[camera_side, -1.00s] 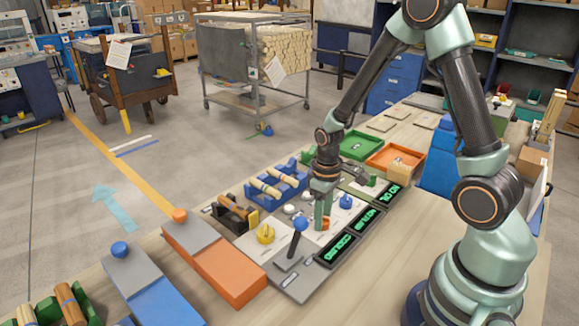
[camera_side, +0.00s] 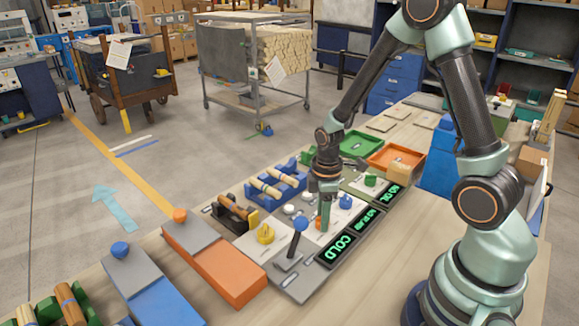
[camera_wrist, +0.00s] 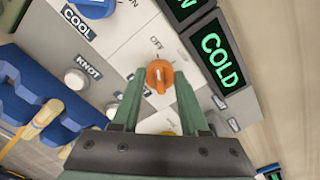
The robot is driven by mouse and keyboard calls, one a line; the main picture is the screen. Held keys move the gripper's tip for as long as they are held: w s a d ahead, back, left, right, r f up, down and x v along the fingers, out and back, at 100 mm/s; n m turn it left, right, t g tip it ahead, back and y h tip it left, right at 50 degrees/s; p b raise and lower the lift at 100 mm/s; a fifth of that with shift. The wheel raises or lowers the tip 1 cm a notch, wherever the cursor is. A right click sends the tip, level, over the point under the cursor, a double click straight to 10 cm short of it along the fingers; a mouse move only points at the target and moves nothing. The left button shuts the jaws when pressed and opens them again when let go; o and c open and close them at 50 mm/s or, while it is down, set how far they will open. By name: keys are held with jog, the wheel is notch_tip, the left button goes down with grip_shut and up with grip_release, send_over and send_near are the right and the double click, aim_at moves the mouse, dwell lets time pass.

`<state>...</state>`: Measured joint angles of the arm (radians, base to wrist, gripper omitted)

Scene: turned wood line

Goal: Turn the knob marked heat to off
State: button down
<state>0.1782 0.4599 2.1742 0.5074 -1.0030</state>
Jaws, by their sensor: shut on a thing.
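The orange knob (camera_wrist: 159,76) sits on a pale panel beside the letters OFF, which show just beyond it in the wrist view. My gripper (camera_wrist: 161,84) is shut on this knob, one green finger on each side. In the side view the orange knob (camera_side: 319,223) shows partly behind my gripper (camera_side: 325,218). The green-lit display (camera_wrist: 222,60) next to it reads COLD, and this display (camera_side: 341,248) also shows in the side view. The word heat is not readable in either view. I cannot tell exactly where the knob points.
A blue knob (camera_side: 345,202) and a yellow knob (camera_side: 265,234) stand close by. A blue-topped lever (camera_side: 299,228) stands in front. Blue racks with wooden pieces (camera_side: 265,187) lie to the left. Bare tabletop (camera_side: 400,235) is to the right.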

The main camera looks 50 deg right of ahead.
dwell(0.4)
jog(key=shift+c, duration=2.1)
grip_release()
notch_tip(320, 180, up, 12)
